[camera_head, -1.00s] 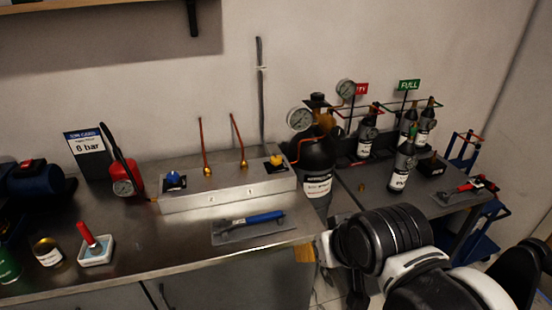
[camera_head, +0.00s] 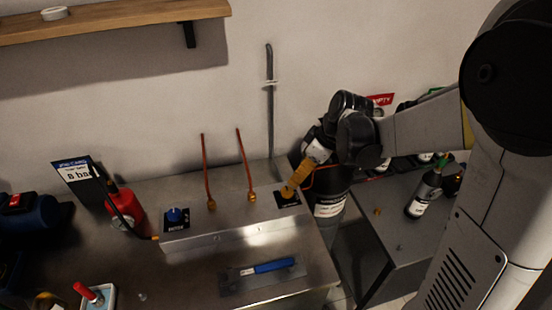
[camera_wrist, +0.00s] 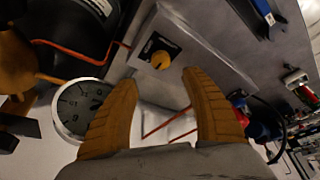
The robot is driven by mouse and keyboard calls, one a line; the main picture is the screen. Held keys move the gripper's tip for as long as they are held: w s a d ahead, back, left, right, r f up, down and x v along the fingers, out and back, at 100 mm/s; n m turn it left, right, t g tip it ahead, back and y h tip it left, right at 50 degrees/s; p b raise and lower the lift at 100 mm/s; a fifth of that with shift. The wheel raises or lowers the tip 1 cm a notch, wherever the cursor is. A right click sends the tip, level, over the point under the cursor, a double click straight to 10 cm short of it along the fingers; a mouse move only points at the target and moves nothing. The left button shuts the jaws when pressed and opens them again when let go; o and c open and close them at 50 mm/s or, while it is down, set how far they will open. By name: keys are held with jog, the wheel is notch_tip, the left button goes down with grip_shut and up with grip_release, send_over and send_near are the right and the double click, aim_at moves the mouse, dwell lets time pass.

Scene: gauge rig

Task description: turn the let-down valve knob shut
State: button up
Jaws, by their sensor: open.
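A yellow knob (camera_wrist: 160,60) sits on a black label plate (camera_head: 289,201) at the right end of the metal valve block (camera_head: 240,208). The plate's text is too small to read, so I cannot confirm that this is the let-down valve. My gripper (camera_wrist: 162,80) is open, its tan fingers apart. In the wrist view the knob appears in the gap, just beyond the fingertips. In the head view my gripper (camera_head: 291,187) points down at the plate and mostly hides the knob. I cannot tell whether it touches. A blue knob (camera_head: 173,215) is at the block's left end.
Two copper tubes (camera_head: 206,172) rise from the block. A dark cylinder (camera_head: 331,200) stands close to its right, and a round gauge (camera_wrist: 80,108) shows near my left finger. A blue-handled tool (camera_head: 274,266) lies in front. A red bottle (camera_head: 123,208) stands left.

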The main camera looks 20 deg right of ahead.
aim_at(288, 191)
jog(key=b+x, duration=0.3)
jog(key=x, duration=0.7)
jog(key=shift+a+f, duration=0.15)
jog(key=shift+f, duration=0.15)
jog(key=c, duration=1.2)
